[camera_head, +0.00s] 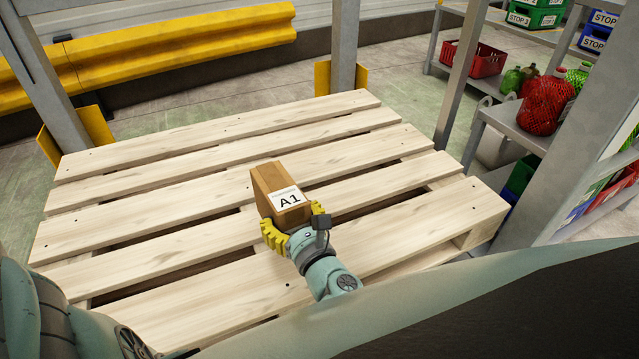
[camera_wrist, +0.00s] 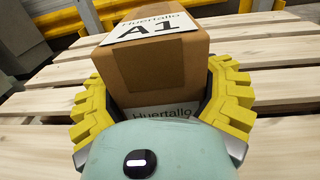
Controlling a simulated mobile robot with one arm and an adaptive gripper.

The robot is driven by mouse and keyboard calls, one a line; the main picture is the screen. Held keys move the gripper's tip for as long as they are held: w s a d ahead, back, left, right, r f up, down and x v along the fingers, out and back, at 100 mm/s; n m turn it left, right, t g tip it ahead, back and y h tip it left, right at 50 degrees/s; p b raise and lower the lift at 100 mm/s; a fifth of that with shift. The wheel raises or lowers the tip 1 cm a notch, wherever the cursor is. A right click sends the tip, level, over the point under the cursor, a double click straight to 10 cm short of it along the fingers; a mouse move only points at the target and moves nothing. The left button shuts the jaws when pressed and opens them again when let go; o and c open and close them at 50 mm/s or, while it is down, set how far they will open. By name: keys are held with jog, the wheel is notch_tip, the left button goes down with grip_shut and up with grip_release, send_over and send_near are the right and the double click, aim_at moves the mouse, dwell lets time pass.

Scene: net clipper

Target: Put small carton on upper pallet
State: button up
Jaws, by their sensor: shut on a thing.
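The small carton (camera_head: 267,180) is a brown box with a white label marked A1, over the middle of the upper pallet (camera_head: 180,178). My gripper (camera_head: 291,228) is shut on the carton, its yellow fingers on either side of it. In the wrist view the carton (camera_wrist: 155,70) sits between the yellow fingers (camera_wrist: 163,105), with a second label low on its near face. The pallet's pale slats (camera_wrist: 285,85) show behind and beside it. I cannot tell whether the carton's underside touches the slats.
A yellow guard rail (camera_head: 180,45) runs behind the pallet. Grey posts (camera_head: 343,45) stand behind it and at the right. A shelf (camera_head: 515,125) at the right holds red and green net bags (camera_head: 545,105). The slats around the carton are bare.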

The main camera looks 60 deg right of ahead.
jog(key=shift+s+d+f+m+h+b, duration=0.2)
jog(key=shift+s+f+h+b, duration=0.1)
jog(key=shift+s+f, duration=0.3)
jog(key=shift+s+d+f+m+h+b, duration=0.15)
jog(key=shift+s+f+h+b, duration=0.15)
jog(key=shift+s+f, duration=0.25)
jog(key=shift+g, duration=0.3)
jog(key=w+a+f+b, duration=0.1)
jog(key=w+a+b, duration=0.1)
jog(key=w, duration=0.2)
jog(key=w+a+f+b, duration=0.2)
jog(key=w+a, duration=0.1)
jog(key=w, duration=0.2)
jog(key=w+a+f+b, duration=0.2)
jog(key=w, duration=0.3)
jog(key=shift+a+b, duration=0.2)
jog(key=shift+b, duration=0.1)
jog(key=o, duration=1.2)
jog(key=shift+o, duration=0.2)
jog(key=p, duration=0.3)
send_over(249, 303)
